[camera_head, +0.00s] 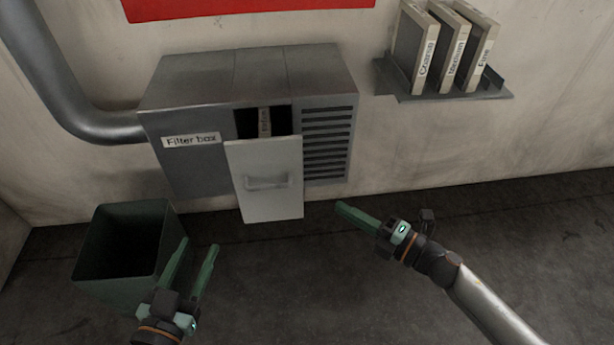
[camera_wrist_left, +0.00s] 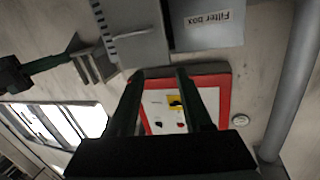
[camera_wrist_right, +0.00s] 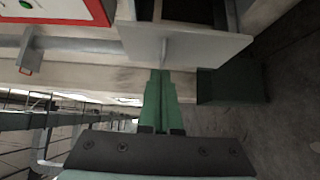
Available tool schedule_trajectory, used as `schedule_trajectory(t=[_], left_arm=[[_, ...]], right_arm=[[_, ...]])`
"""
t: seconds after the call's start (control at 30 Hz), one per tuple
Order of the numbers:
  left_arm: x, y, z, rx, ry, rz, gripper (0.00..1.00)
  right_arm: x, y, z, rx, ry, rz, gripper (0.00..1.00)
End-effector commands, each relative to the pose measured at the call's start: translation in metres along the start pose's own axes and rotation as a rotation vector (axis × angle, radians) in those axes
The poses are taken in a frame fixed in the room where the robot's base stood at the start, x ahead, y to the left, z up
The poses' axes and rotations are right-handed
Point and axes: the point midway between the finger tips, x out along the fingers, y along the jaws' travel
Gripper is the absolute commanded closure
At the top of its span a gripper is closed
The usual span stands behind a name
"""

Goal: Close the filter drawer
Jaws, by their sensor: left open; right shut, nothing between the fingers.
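The grey filter box (camera_head: 190,100) is on the wall at left centre in the head view. Its light grey drawer front (camera_head: 265,200), with a bar handle (camera_head: 268,183), stands out from the box. Behind the front's top edge is a dark opening with a labelled filter (camera_head: 265,122) inside. The drawer front also shows in the right wrist view (camera_wrist_right: 200,45). My left gripper (camera_head: 198,245) is open and empty, low and left of the drawer front. My right gripper (camera_head: 341,206) is shut and empty, right of the drawer front and apart from it.
A dark green bin (camera_head: 110,285) stands on the floor at left, beside my left gripper. A wall shelf (camera_head: 450,96) at upper right holds three labelled filters. A grey pipe (camera_head: 60,95) runs into the box's left side. Floor between the grippers is clear.

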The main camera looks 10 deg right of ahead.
Motion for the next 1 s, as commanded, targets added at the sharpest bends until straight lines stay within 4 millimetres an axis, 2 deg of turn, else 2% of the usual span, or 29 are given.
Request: schedule_trajectory(t=[0.23,0.43,0.53,0.7,1.0], left_arm=[[0.001,-0.002,-0.013,0.016,0.053,-0.002,0.50],[0.001,-0.003,-0.032,0.038,0.132,-0.004,0.50],[-0.002,-0.004,-0.054,0.066,0.221,-0.004,0.50],[-0.007,-0.004,-0.080,0.095,0.324,-0.004,0.50],[-0.011,-0.004,-0.095,0.113,0.385,-0.003,0.50]], right_arm=[[0.048,0.002,0.001,0.001,-0.001,0.006,1.00],[0.092,0.002,0.000,0.001,-0.001,0.005,1.00],[0.100,0.000,0.012,0.001,-0.003,0.003,1.00],[0.110,0.000,0.023,0.002,-0.003,0.001,1.00],[0.116,0.001,0.029,0.003,-0.001,0.001,1.00]])
